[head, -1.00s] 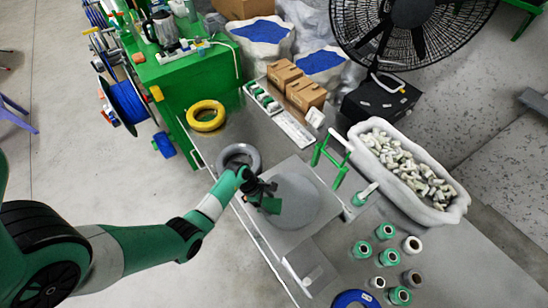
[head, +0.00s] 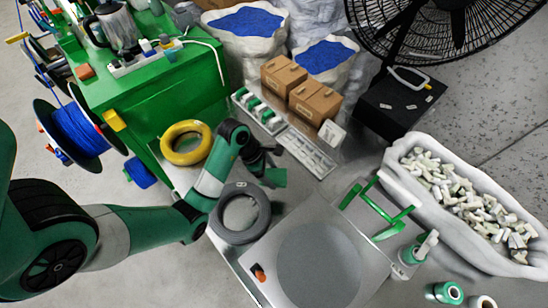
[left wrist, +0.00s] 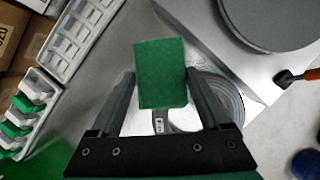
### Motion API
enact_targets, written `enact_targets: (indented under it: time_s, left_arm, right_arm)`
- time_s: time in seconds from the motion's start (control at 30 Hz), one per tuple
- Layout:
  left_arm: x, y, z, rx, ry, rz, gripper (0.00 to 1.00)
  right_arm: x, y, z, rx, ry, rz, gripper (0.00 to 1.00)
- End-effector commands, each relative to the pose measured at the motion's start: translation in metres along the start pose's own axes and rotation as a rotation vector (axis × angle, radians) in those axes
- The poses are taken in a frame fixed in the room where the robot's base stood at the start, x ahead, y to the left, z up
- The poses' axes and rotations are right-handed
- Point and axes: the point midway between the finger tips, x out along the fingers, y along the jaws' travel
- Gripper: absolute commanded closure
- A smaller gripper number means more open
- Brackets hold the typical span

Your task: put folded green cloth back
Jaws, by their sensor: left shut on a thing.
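The folded green cloth (head: 276,178) is a small flat green rectangle. My left gripper (head: 262,168) is shut on it and holds it over the grey table, between the grey coil and the white trays. In the left wrist view the cloth (left wrist: 161,72) sits between the two fingers and sticks out past their tips. How high it is above the table is hard to tell. My right gripper is not in view.
The grey coil (head: 226,228), yellow coil (head: 201,152) and round grey turntable (head: 318,262) are near. White trays (head: 303,150) with several green pieces, cardboard boxes (head: 314,101) and a green frame (head: 384,221) stand behind and right. Bare table lies around the cloth.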

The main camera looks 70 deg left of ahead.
Motion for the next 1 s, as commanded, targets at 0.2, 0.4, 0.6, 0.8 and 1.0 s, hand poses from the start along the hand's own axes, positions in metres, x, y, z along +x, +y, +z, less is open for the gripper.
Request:
enact_targets:
  time_s: [0.2, 0.4, 0.6, 0.8, 1.0]
  left_arm:
    - [0.020, -0.003, -0.008, 0.004, 0.000, -0.003, 0.72]
    - [0.025, 0.007, -0.009, 0.004, 0.000, -0.002, 0.72]
    - [0.050, 0.058, -0.020, 0.001, 0.000, -0.001, 0.72]
    - [0.085, 0.106, -0.035, 0.002, 0.001, -0.004, 0.72]
    - [0.108, 0.131, -0.044, 0.004, 0.000, -0.003, 0.72]
  right_arm:
    - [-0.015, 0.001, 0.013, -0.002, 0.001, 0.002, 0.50]
    - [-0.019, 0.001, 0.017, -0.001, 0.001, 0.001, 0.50]
    - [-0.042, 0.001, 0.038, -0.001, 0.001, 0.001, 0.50]
    - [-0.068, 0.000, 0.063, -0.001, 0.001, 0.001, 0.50]
    - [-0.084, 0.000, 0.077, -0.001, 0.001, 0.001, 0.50]
